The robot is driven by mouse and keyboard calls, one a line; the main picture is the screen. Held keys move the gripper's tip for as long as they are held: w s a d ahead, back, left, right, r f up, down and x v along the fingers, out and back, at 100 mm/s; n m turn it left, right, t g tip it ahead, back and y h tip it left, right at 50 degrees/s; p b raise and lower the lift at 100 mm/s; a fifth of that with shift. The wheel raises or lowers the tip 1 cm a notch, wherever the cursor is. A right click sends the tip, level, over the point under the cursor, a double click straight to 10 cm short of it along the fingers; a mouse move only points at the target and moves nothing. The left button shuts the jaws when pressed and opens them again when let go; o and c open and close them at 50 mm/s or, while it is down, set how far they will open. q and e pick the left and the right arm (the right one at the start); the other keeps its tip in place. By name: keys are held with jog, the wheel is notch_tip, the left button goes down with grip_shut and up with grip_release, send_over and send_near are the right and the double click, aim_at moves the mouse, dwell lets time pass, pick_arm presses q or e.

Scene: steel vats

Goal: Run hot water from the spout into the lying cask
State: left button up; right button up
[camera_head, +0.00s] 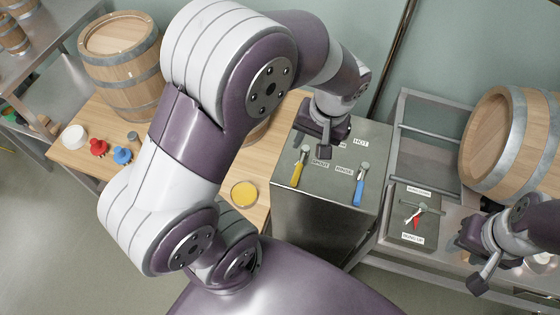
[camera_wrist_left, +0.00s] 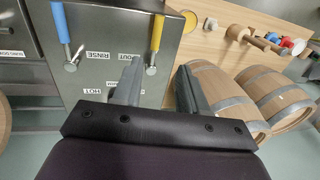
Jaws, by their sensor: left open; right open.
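A steel cabinet (camera_head: 325,205) stands in the middle, with labels HOT, SPOUT and RINSE. A yellow lever (camera_head: 299,168) is by SPOUT and a blue lever (camera_head: 361,184) by RINSE; both also show in the left wrist view, yellow (camera_wrist_left: 157,35) and blue (camera_wrist_left: 62,25). My left gripper (camera_head: 327,140) is open and empty above the cabinet, near HOT. No lever shows clearly at HOT. A large wooden cask (camera_head: 490,135) lies on its side at the right. My right gripper (camera_head: 475,262) is open and empty below that cask. I cannot make out the spout's outlet.
A panel (camera_head: 405,228) with a red-handled lever (camera_head: 414,215), marked BUNG UP, sits left of the cask. A wooden bench (camera_head: 72,158) holds an upright cask (camera_head: 120,70), a red knob (camera_head: 98,148), a blue knob (camera_head: 122,155) and a yellow disc (camera_head: 244,194).

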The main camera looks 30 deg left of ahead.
aim_at(298, 172)
pick_arm(q)
jog(key=f, duration=0.3)
jog(key=a+f, duration=0.1)
jog(key=f, duration=0.6)
jog(key=shift+s+a+f+p, duration=0.25)
jog(key=shift+a+f+p, duration=0.1)
jog(key=shift+f+p, duration=0.05)
jog(key=shift+d+f, duration=0.2)
jog(key=shift+f, duration=0.3)
jog(key=shift+a, duration=0.15)
jog(key=shift+c, duration=0.9)
grip_shut()
